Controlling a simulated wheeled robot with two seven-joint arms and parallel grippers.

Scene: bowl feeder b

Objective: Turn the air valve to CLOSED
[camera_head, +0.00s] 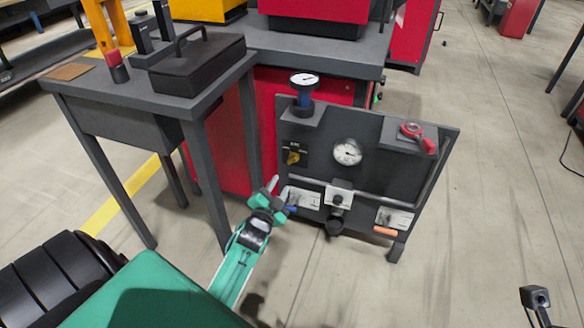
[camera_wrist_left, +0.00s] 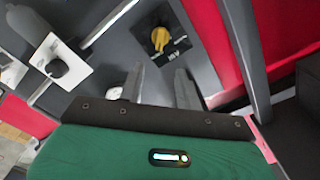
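A dark panel (camera_head: 318,170) stands upright in front of a red cabinet. It carries a yellow knob (camera_head: 293,158), a blue handle (camera_head: 291,208) at lower left, an orange handle (camera_head: 385,231) at lower right and a red handle (camera_head: 428,145) at top right. I cannot read which is the air valve. My left gripper (camera_head: 283,188) is close to the panel's lower left, beside the blue handle and below the yellow knob. In the left wrist view my left gripper (camera_wrist_left: 159,70) has its fingers apart and nothing between them; the yellow knob (camera_wrist_left: 159,39) lies beyond the fingertips.
A round gauge (camera_head: 347,152) and a blue-necked gauge (camera_head: 304,88) are on the panel. A grey table (camera_head: 150,97) with a black box (camera_head: 197,65) stands at the left. A dark jointed part (camera_head: 537,297) shows at lower right; I cannot tell whether it is mine.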

